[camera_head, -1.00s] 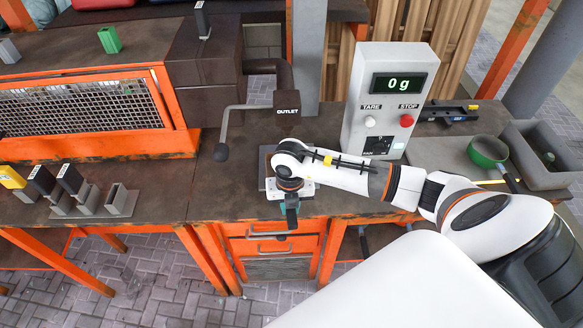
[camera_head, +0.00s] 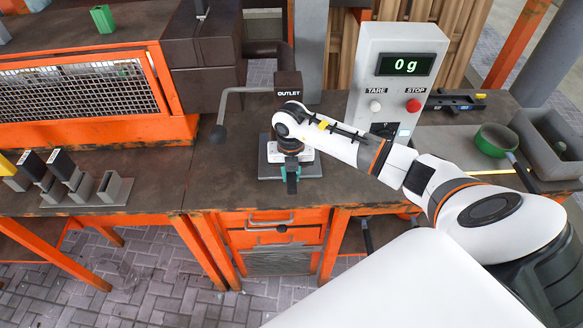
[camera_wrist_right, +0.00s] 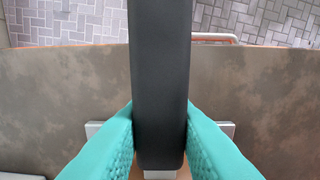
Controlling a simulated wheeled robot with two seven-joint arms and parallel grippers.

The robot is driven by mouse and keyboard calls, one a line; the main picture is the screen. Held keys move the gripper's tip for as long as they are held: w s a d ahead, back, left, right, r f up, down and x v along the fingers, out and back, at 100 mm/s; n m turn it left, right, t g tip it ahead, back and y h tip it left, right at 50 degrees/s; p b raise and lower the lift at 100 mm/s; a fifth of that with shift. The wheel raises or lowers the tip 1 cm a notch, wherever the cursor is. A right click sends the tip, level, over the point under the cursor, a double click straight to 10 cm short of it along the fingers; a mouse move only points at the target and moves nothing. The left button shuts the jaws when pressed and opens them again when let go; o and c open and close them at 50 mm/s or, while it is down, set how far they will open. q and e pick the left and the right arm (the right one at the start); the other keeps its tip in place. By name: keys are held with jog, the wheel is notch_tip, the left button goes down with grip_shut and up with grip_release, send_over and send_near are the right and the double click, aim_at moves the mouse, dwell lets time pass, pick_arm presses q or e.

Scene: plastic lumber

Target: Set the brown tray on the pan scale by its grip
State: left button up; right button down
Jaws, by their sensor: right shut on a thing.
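My right gripper (camera_head: 291,172) has teal fingers and stands over the pan scale's grey plate (camera_head: 267,155). Edges of the plate (camera_wrist_right: 228,128) show on both sides of the fingers. The scale's display (camera_head: 404,64) reads 0 g. My left gripper is not in view.
A green-rimmed pan (camera_head: 496,140) and grey bin (camera_head: 549,140) are at right.

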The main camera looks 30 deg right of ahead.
jog(key=shift+w+d+f+b, duration=0.2)
jog(key=shift+w+d+b, duration=0.1)
jog(key=shift+w, duration=0.15)
jog(key=shift+w+d+f+b, duration=0.2)
jog(key=shift+w+b, duration=0.1)
jog(key=shift+w, duration=0.1)
jog(key=shift+w+d+f+b, duration=0.1)
jog(key=shift+w+f+b, duration=0.1)
jog(key=shift+b, duration=0.1)
jog(key=shift+s+f+b, duration=0.1)
jog(key=shift+f+b, duration=0.5)
jog(key=shift+f, duration=0.25)
jog(key=c, duration=1.1)
grip_release()
jog(key=shift+r, duration=0.1)
